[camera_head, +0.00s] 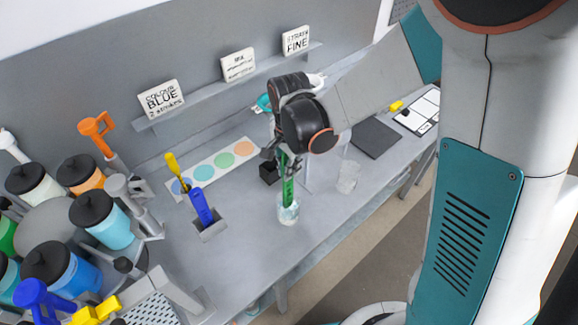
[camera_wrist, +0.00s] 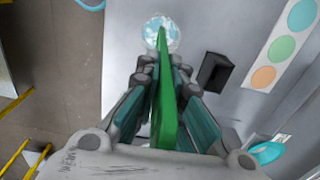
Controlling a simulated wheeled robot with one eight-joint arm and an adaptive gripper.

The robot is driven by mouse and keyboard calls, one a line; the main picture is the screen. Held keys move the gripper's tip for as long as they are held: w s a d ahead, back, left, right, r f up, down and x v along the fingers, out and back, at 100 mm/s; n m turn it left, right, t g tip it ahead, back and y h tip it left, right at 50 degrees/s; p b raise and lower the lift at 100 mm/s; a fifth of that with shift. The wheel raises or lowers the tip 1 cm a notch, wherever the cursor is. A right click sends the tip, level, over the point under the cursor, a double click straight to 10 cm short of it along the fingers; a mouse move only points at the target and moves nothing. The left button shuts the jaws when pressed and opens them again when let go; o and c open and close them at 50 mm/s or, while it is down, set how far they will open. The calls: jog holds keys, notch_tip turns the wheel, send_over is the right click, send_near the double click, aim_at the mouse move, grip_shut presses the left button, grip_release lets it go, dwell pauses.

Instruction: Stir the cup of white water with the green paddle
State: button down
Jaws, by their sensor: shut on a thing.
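My gripper (camera_head: 284,156) is shut on the green paddle (camera_head: 288,190) and holds it nearly upright, pointing down. The paddle's lower end is at the clear cup (camera_head: 288,214) with pale whitish-blue contents, and appears to be inside it. In the wrist view the green paddle (camera_wrist: 166,100) runs between the fingers of my gripper (camera_wrist: 160,68) toward the cup (camera_wrist: 161,31). The cup stands on the grey bench near its front edge. The paddle's tip is partly hidden by the cup and its contents.
A blue paddle (camera_head: 201,206) stands in a grey holder (camera_head: 212,230) to the left. A small black block (camera_head: 268,172) is just behind the cup. A clear cup (camera_head: 349,176) stands to the right. Drums with coloured contents (camera_head: 113,228) crowd the left end. A spotted strip (camera_head: 218,165) lies behind.

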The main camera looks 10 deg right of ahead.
jog(key=shift+f+b, duration=2.5)
jog(key=shift+f, duration=0.5)
